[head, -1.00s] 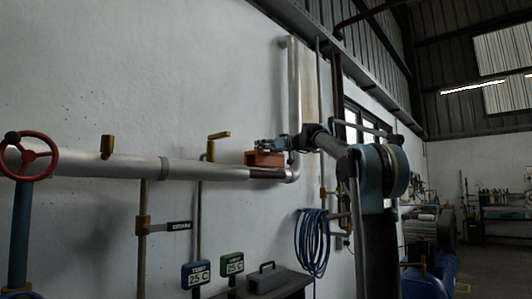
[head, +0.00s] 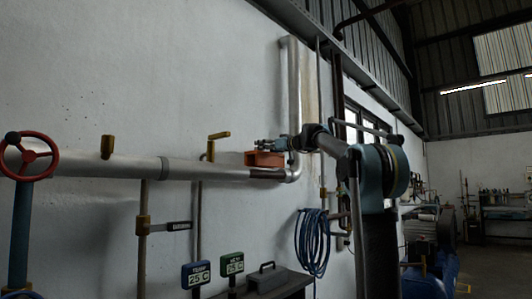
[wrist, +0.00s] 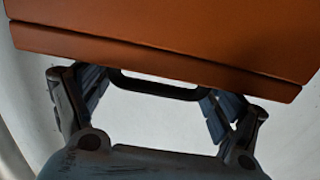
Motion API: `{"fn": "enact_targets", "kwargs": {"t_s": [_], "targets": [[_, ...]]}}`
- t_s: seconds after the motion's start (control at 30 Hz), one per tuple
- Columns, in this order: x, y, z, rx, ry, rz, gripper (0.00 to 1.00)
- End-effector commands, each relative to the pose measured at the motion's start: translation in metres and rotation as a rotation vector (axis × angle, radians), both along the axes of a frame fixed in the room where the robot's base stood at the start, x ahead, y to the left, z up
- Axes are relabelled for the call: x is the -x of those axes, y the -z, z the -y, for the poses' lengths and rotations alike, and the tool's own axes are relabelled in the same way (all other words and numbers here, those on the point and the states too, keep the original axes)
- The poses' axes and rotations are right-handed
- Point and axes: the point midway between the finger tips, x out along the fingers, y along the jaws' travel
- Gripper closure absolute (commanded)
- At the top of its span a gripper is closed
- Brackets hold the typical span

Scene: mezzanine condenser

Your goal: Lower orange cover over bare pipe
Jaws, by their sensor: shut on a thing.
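The orange cover (head: 265,159) is a short box-like shell. It sits at or just above the bare, darker section of pipe (head: 268,173) near the elbow; I cannot tell whether it touches the pipe. In the wrist view the cover (wrist: 170,38) fills the top, with a dark handle (wrist: 155,87) below its edge. My gripper (head: 270,145) is at the cover's upper side, shut on that handle. In the wrist view the two fingers of my gripper (wrist: 155,95) stand at either end of the handle. The cover's underside is hidden.
The grey pipe (head: 110,165) runs left to a red handwheel (head: 30,155). A vertical pipe (head: 294,100) stands to the right. A blue hose coil (head: 313,243) and a dark toolbox (head: 268,277) are below.

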Motion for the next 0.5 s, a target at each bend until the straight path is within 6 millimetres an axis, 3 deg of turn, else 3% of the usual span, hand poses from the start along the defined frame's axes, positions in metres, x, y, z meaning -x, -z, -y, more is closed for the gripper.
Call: {"fn": "enact_targets", "kwargs": {"t_s": [0.5], "targets": [[0.0,0.0095,0.0,0.0,0.0,0.0,0.64]]}}
